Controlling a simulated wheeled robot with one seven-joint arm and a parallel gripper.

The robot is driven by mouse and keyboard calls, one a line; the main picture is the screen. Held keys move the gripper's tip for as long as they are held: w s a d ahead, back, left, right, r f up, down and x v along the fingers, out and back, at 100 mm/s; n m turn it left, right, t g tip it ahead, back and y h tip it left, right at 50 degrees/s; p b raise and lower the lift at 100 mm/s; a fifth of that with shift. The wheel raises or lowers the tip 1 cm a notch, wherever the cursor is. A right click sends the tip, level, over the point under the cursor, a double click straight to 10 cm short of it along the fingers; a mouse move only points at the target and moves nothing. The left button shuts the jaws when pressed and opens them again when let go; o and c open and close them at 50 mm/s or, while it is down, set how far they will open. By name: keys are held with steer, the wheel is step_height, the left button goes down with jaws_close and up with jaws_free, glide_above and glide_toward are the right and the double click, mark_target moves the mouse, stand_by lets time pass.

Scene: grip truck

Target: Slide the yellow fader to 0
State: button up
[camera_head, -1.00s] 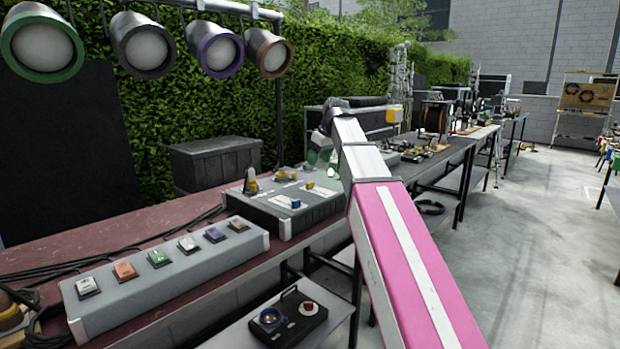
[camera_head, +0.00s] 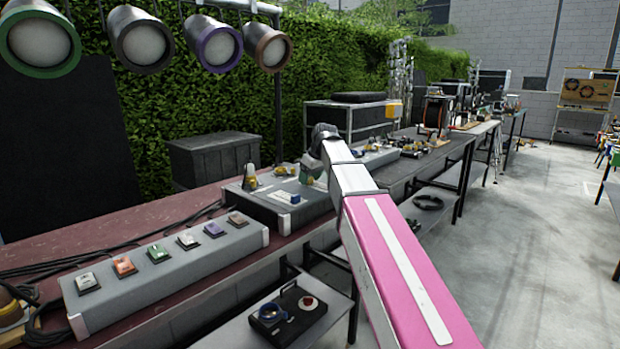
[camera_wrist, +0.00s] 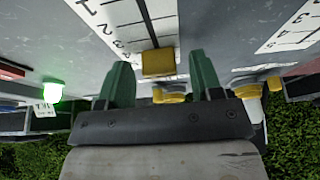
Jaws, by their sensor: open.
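In the wrist view the yellow fader (camera_wrist: 158,62) is a block-shaped cap on a dark slot in a white scale strip with printed numbers. My gripper (camera_wrist: 159,72) has two green fingers, one on each side of the cap, with a visible gap on both sides. The gripper is open and holds nothing. In the head view my gripper (camera_head: 311,172) is over the right part of the grey control box (camera_head: 290,212). Which yellow piece there is this fader, I cannot tell.
Other yellow parts (camera_wrist: 247,92) are close to the fingers in the wrist view. A row box with coloured switches (camera_head: 155,265) stands in front. A green light (camera_wrist: 52,90) glows.

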mark_target(325, 190)
jaws_close()
steer(key=s+d, duration=0.6)
jaws_free()
steer(key=shift+r, duration=0.1)
steer(key=v, duration=1)
steer(key=shift+r, duration=0.3)
steer(key=shift+s+d, duration=0.15)
steer(key=shift+s, duration=0.1)
